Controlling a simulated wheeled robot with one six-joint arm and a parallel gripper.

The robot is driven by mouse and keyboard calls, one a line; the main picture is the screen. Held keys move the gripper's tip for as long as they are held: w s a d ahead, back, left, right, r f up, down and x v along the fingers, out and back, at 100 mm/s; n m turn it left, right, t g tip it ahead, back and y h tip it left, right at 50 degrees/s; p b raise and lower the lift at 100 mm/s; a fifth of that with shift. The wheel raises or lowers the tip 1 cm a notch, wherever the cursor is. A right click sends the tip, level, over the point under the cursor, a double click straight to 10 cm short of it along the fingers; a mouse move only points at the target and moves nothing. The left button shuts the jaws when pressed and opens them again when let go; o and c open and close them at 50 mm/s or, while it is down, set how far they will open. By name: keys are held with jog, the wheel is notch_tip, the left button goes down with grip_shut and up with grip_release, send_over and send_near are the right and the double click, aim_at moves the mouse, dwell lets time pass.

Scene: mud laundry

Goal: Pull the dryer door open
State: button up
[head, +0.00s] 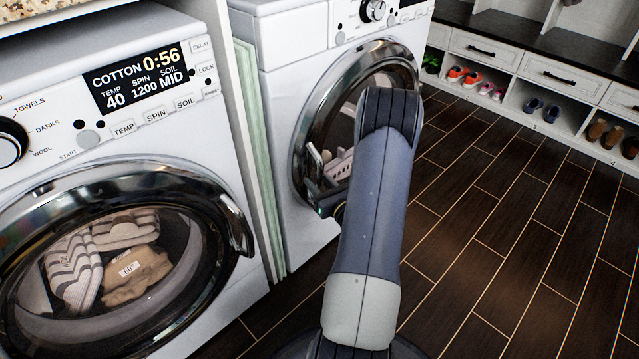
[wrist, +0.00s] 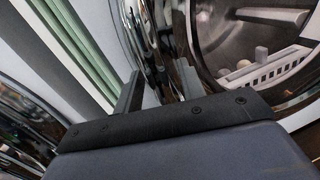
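The dryer appears to be the right-hand white machine (head: 290,62), with a round chrome-rimmed glass door (head: 304,140). The door looks closed in the head view. In the wrist view, the door's chrome rim (wrist: 127,35) runs down toward my gripper (wrist: 160,72). My gripper's two dark fingers stand apart, at the door's left edge, with chrome surface showing between and beyond them. I cannot tell whether they touch the door or its handle. In the head view my gripper (head: 324,198) is partly hidden by my arm.
A washer (head: 208,130) with a lit display and laundry behind its closed door (head: 30,215) stands at left. A shoe bench (head: 510,62) stands at back right. The dark tiled floor (head: 510,230) is clear.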

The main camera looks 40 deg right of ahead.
grip_shut()
dwell(0.3)
dwell(0.3)
